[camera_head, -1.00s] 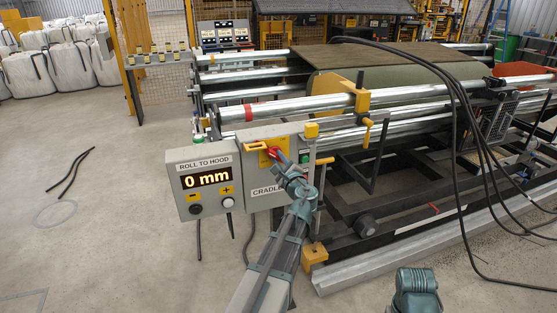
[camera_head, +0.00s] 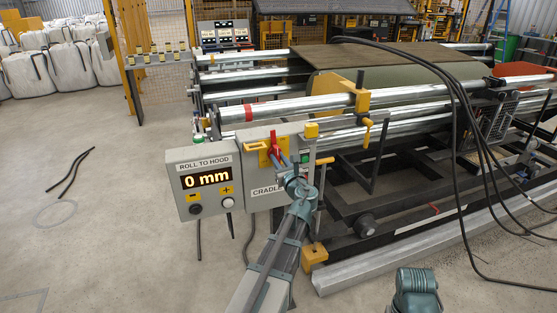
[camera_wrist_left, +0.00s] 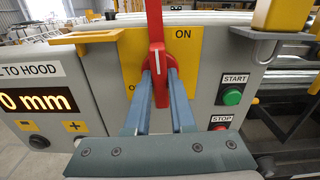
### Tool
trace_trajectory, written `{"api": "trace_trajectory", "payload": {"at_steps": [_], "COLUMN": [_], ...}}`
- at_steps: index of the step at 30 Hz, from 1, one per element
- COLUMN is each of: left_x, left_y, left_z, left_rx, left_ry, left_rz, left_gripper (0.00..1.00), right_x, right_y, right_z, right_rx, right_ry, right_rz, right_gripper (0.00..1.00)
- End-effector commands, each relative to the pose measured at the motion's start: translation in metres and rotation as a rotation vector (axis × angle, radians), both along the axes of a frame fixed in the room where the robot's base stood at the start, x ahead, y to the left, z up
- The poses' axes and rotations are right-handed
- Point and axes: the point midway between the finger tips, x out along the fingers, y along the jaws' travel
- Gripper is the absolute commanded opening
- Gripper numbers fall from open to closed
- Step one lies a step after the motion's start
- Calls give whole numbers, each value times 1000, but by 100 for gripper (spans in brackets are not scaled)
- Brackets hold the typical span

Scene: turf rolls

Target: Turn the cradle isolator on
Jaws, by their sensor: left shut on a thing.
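The cradle isolator is a red rotary handle (camera_head: 272,143) on a yellow plate (camera_wrist_left: 205,60) on the front of the grey cradle box (camera_head: 265,201). In the left wrist view the red handle (camera_wrist_left: 155,25) stands upright, its top end just left of the "ON" label (camera_wrist_left: 183,33). A second label at the lower left of the plate is mostly hidden. My left gripper (camera_wrist_left: 161,82) is shut on the handle's lower part, one finger at each side of it. My right gripper is not in view.
The "ROLL TO HOOD" display (camera_head: 207,179) reads 0 mm, left of the cradle box. A green START button (camera_wrist_left: 232,95) and a red STOP button (camera_wrist_left: 221,127) sit to the right of the isolator.

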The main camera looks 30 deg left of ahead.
Motion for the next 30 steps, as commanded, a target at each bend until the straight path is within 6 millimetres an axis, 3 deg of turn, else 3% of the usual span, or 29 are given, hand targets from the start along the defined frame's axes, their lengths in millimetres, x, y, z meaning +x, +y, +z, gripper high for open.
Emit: {"api": "trace_trajectory", "payload": {"at_steps": [23,24,28,30], "left_x": [-1,-1,-1,-1], "left_y": [-1,-1,0,0], "left_z": [-1,-1,-1,-1], "left_rx": [51,51,51,52], "left_ry": [63,63,63,62], "left_rz": [0,0,0,0], "left_gripper": [0,30,52,52], "right_x": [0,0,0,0], "right_y": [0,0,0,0], "right_z": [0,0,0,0], "right_rx": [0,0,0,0], "right_ry": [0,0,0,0], "right_rz": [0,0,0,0], "right_gripper": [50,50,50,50]}}
